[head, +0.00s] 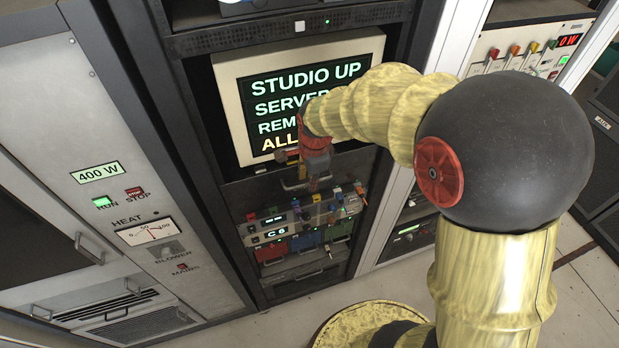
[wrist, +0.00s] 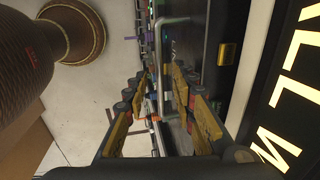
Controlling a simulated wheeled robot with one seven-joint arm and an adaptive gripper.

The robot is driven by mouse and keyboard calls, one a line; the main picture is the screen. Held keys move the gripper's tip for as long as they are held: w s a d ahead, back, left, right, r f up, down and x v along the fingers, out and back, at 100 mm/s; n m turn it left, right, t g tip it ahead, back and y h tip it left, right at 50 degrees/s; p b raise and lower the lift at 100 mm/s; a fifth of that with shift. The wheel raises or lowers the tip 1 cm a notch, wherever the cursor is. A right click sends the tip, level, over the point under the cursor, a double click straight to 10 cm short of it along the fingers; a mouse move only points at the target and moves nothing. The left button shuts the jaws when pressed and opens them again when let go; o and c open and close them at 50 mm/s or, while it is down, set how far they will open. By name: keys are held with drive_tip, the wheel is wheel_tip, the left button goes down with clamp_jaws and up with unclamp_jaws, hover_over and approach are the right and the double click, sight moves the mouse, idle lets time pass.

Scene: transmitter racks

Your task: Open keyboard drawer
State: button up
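The keyboard drawer (head: 246,197) is a dark panel in the rack directly below the monitor. It looks shut, flush with the rack. Its pale bar handle (head: 292,186) shows beside my gripper (head: 318,172), which partly covers the drawer front. In the wrist view, the metal handle (wrist: 159,50) runs up the picture and the dark drawer front (wrist: 197,45) lies to its right. My gripper (wrist: 160,80) is open, with one yellow-padded finger on each side of the handle. Gaps show between the pads and the bar; I see no firm contact.
The monitor (head: 290,88) with lit text sits above the drawer. A unit of coloured switches (head: 300,222) and another handled unit (head: 300,275) are below it. A grey transmitter cabinet (head: 90,165) stands to the left. Pale floor (head: 390,287) is clear in front.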

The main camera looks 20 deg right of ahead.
drive_tip(key=shift+c, duration=1.2)
drive_tip(key=c, duration=0.4)
clamp_jaws()
drive_tip(key=shift+s, duration=0.1)
